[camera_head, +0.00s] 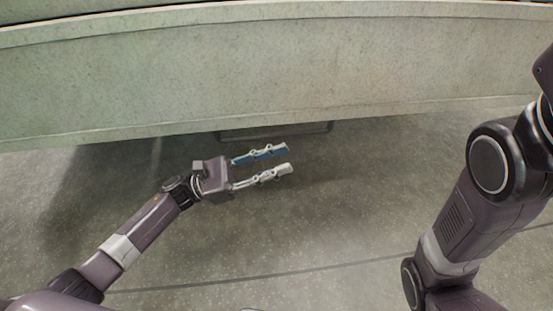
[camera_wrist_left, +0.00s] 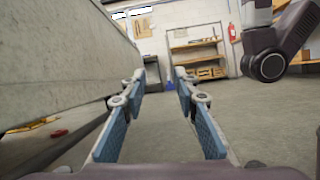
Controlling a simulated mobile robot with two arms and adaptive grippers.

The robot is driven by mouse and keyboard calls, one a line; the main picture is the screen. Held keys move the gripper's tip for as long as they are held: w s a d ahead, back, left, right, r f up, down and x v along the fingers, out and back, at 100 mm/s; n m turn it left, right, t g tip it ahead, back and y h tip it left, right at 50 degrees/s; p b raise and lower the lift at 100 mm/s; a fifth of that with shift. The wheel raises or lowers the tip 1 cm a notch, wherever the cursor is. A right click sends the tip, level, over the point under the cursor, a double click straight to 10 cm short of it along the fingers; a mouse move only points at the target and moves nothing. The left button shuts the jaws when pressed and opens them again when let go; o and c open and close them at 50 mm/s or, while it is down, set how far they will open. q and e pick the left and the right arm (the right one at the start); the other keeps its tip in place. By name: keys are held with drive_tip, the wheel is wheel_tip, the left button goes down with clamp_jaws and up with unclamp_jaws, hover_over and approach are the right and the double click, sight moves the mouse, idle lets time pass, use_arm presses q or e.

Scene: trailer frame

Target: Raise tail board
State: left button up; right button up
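The tail board (camera_head: 270,65) is a wide, pale grey-green panel across the upper part of the head view. In the left wrist view the panel (camera_wrist_left: 60,50) runs along the left side. My left gripper (camera_head: 288,158) is open and empty, just below the board's lower edge in the picture, with its fingers pointing right. Its two blue-padded fingers (camera_wrist_left: 160,76) are apart in the left wrist view with nothing between them. My right arm comes in from the right of the head view, but its gripper is out of sight.
A thin dark metal bar (camera_head: 275,134) shows under the board's lower edge. The grey floor (camera_head: 340,225) is clear. In the left wrist view a shelf rack (camera_wrist_left: 195,58) and a red fire extinguisher (camera_wrist_left: 232,33) stand at the far wall. Small red and yellow items (camera_wrist_left: 58,133) lie under the panel.

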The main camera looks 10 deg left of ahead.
use_arm(q)
drive_tip(key=v, duration=1.2)
